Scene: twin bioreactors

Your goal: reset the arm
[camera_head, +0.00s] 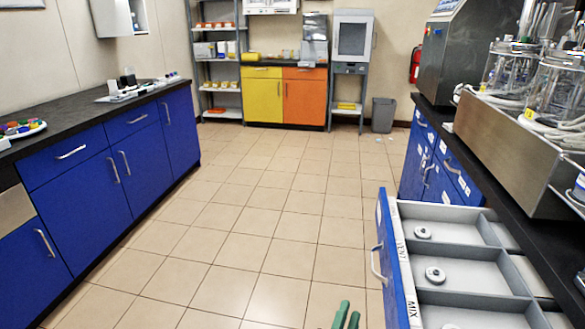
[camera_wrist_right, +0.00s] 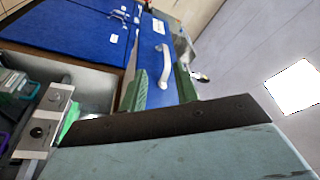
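My right gripper (camera_head: 346,315) shows at the bottom edge of the head view as two green fingertips, low over the floor and left of an open blue drawer (camera_head: 392,262). In the right wrist view its green fingers (camera_wrist_right: 160,88) stand apart with nothing between them. A pale drawer handle (camera_wrist_right: 166,65) shows beyond the gap, apart from the fingers. My left gripper is not in view.
The open drawer juts into the aisle, with round grey parts (camera_head: 435,275) in its compartments. Bioreactor vessels (camera_head: 510,68) stand on the right bench. The left counter (camera_head: 95,118) holds a tray of coloured caps (camera_head: 22,127). The tiled floor (camera_head: 262,215) between is clear.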

